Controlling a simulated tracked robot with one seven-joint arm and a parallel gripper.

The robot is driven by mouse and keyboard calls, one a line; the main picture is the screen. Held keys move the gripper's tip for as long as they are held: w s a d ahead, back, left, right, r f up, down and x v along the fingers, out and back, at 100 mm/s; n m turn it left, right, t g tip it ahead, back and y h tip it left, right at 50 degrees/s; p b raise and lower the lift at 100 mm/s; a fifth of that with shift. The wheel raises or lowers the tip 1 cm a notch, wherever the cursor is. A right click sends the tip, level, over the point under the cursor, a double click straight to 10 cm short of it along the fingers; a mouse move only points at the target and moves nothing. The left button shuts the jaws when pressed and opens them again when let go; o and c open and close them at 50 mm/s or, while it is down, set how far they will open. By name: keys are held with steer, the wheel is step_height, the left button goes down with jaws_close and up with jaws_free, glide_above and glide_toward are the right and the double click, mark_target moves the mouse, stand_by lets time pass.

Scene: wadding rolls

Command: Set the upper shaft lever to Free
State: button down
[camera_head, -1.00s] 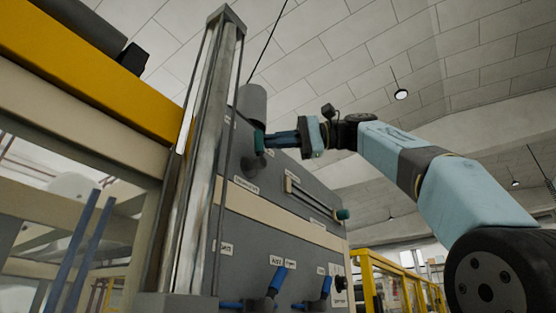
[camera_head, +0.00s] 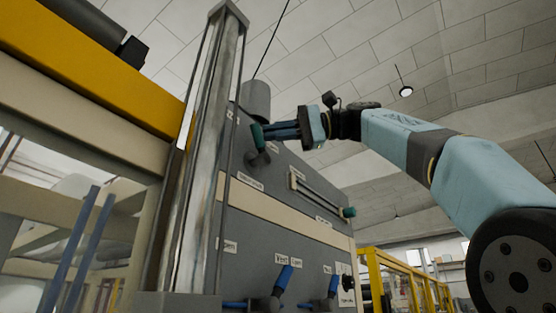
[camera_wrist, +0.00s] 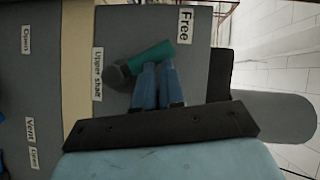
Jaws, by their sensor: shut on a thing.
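The upper shaft lever has a green handle (camera_head: 258,135) on a dark pivot and sits high on the grey panel. In the wrist view its green handle (camera_wrist: 152,55) slants from the pivot at the left up to the right, its tip near the "Free" label (camera_wrist: 185,25). The "Upper shaft" label (camera_wrist: 97,74) is left of the pivot. My gripper (camera_head: 274,131) reaches in from the right, its blue fingers shut on the handle. In the wrist view the fingers (camera_wrist: 158,70) cover part of the handle's lower side.
A slot with another green knob (camera_head: 347,212) is lower right on the panel. Blue-handled vent levers (camera_head: 282,280) are below it. A metal column (camera_head: 200,150) stands at the left, near the lever. A grey cylinder (camera_head: 255,98) is just above the lever. A yellow railing (camera_head: 390,275) is at lower right.

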steer(key=shift+a, duration=0.15)
steer(key=shift+s+a, duration=0.15)
steer(key=shift+a, duration=0.05)
steer(key=shift+s, duration=0.15)
stand_by(0.3)
steer(key=d+r, duration=0.1)
steer(key=d, duration=1.2)
steer(key=shift+d+r, duration=0.25)
steer(key=shift+d, duration=0.15)
